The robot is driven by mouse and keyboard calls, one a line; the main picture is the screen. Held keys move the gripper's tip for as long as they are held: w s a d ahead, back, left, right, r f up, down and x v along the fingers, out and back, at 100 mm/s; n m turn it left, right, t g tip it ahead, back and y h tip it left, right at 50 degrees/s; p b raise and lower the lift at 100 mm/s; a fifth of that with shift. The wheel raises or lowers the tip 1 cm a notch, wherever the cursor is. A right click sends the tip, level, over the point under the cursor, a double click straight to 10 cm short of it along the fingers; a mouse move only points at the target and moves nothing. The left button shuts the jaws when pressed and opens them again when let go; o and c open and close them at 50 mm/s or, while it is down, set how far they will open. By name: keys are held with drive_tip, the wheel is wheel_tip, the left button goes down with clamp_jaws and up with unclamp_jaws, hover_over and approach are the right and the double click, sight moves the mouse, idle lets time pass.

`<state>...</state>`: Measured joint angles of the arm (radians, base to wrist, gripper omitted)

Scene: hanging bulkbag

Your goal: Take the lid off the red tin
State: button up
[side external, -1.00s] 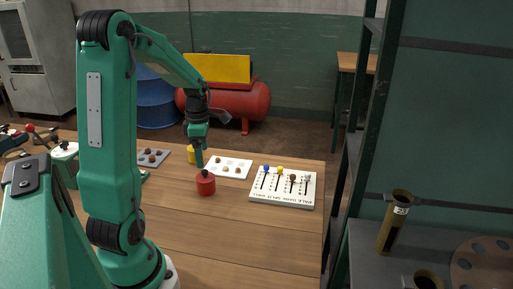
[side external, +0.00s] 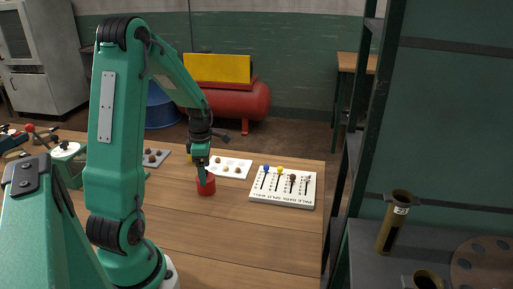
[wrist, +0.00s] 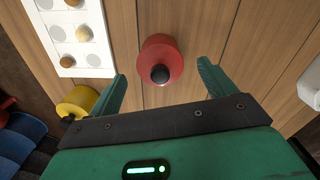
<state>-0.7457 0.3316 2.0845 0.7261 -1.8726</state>
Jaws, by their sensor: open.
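The red tin (side external: 206,188) stands upright on the wooden table, and its lid has a black knob (wrist: 160,74). In the wrist view the red tin (wrist: 158,56) lies between and a little beyond the fingertips. My gripper (side external: 204,180) is over the tin in the side view, with its fingers reaching down to the lid and hiding the knob there. In the wrist view my gripper (wrist: 162,78) is open, with a gap between each finger and the tin. I cannot tell how far the fingertips reach down the lid.
A yellow tin (wrist: 77,103) with a black knob stands nearby. A white card with brown balls (side external: 229,168) and a white board with colored knobs (side external: 283,187) lie behind and right. The front table area is clear.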

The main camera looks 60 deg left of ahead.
drive_tip(key=shift+f, duration=0.7)
drive_tip(key=c, duration=1.1)
